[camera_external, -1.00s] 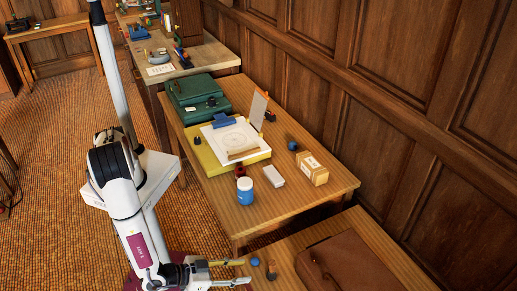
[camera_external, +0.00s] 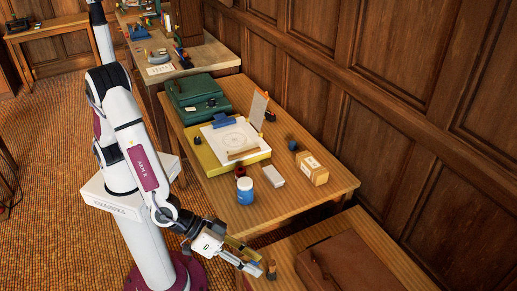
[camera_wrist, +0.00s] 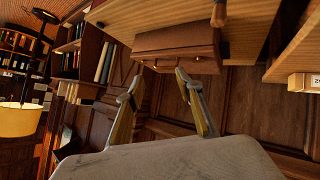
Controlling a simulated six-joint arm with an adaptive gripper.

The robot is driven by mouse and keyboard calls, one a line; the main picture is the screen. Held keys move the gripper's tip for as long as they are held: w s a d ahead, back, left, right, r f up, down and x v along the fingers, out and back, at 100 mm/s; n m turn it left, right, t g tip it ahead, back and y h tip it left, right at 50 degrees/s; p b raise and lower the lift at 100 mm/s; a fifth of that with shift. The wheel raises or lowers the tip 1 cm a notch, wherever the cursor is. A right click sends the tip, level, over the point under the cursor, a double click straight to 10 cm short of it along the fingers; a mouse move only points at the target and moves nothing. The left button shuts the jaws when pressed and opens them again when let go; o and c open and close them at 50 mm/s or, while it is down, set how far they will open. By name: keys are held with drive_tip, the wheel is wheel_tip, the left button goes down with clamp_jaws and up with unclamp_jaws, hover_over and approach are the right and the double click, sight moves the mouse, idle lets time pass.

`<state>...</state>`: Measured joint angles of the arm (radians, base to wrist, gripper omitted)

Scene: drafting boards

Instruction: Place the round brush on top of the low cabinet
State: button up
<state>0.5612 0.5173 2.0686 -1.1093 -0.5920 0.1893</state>
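My gripper (camera_external: 257,264) is at the left edge of the low wooden top at lower right, which I take for the low cabinet (camera_external: 284,249). In the wrist view my gripper (camera_wrist: 157,80) is open, with nothing between its fingers. A small upright brown piece (camera_external: 271,270) stands on that top just right of the fingertips. A brown rounded handle (camera_wrist: 219,14) shows at the top of the wrist view. A dark, round, bristly-looking thing, possibly the round brush (camera_external: 292,145), sits on the long table; it is too small to be sure.
A brown leather case (camera_external: 345,265) covers much of the low top. The long table (camera_external: 225,207) holds a blue jar (camera_external: 245,190), a white block (camera_external: 273,176), a cardboard box (camera_external: 312,169), a drawing board (camera_external: 233,136) and a green case (camera_external: 197,98). Its front right corner is clear.

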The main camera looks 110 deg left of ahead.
drive_tip(key=s+a+r+m+g+h, duration=0.1)
drive_tip(key=s+a+r+m+h, duration=0.15)
drive_tip(key=s+r, duration=0.45)
drive_tip(key=s+a+r+m+g+h, duration=0.1)
drive_tip(key=s+a+r+m+h, duration=0.15)
drive_tip(key=s+r, duration=0.45)
drive_tip(key=s+a+g+y, duration=0.1)
drive_tip(key=s+a+y, duration=0.1)
drive_tip(key=s+a, duration=0.6)
drive_tip(key=s+a+r+m+g+y, duration=0.1)
drive_tip(key=s+a+g+y, duration=0.1)
drive_tip(key=s+a, duration=0.6)
drive_tip(key=s, duration=0.6)
drive_tip(key=shift+s, duration=0.25)
